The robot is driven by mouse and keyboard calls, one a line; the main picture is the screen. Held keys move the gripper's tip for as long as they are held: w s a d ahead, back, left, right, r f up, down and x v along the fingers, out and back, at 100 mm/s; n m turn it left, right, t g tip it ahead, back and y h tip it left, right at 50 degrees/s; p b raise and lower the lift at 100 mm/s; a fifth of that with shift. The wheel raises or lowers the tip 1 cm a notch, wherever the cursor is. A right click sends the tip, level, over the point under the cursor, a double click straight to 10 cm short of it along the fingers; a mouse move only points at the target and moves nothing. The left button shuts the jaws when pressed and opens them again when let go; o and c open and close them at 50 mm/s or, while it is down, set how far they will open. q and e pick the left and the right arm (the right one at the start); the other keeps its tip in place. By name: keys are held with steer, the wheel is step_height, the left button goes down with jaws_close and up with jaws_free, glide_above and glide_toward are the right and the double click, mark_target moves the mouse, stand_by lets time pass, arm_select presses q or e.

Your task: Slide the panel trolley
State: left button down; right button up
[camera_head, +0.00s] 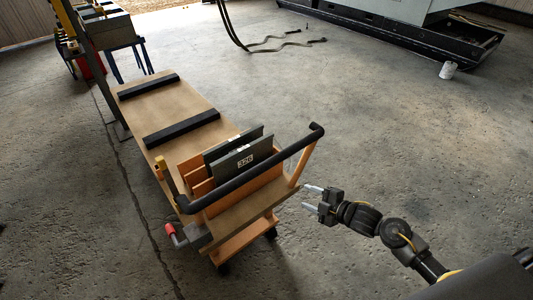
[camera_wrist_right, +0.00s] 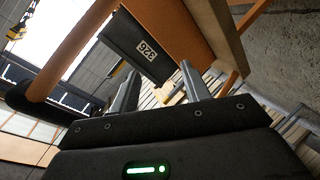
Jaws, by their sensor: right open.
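The panel trolley (camera_head: 225,217) stands on the concrete floor left of centre in the head view, with a long wooden deck (camera_head: 165,105) running away from me. A black padded push handle (camera_head: 255,165) crosses its near end on orange uprights. Dark panels, one marked 326 (camera_head: 245,158), stand in orange slots behind the handle; that panel also shows in the right wrist view (camera_wrist_right: 135,50). My right gripper (camera_head: 307,198) is open and empty, to the right of the handle's right upright and apart from it. Its fingers also show in the wrist view (camera_wrist_right: 160,85). My left gripper is not in view.
Two black strips (camera_head: 181,129) lie across the deck. A red-tipped lever (camera_head: 177,236) sticks out at the trolley's near left corner. A yellow post and a small table (camera_head: 112,32) stand at the far left. A white can (camera_head: 447,70) stands by the machine at the far right.

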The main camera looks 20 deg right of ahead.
step_height(320, 180, up, 9)
steer(key=a+n+y, duration=0.2)
steer(key=a+n, duration=0.1)
steer(key=n+y+p, duration=0.2)
steer(key=n+y, duration=0.1)
steer(key=n, duration=0.2)
glide_toward(271, 166)
steer(key=shift+g, duration=0.3)
steer(key=p+x, duration=0.1)
steer(key=x, duration=0.4)
steer(key=p+x, duration=0.1)
steer(key=x, duration=0.4)
steer(key=shift+w+a+r+p, duration=0.1)
steer(key=shift+w+r+p, duration=0.15)
steer(key=shift+p, duration=0.1)
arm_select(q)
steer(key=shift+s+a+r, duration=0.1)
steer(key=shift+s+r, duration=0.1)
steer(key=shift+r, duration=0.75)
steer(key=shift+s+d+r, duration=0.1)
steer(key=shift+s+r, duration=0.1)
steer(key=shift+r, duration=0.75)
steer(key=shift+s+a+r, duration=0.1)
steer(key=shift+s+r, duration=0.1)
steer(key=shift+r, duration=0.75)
arm_select(e)
steer(key=shift+w+a+f, duration=0.3)
steer(key=shift+w+a, duration=0.1)
steer(key=shift+a, duration=0.05)
jaws_close()
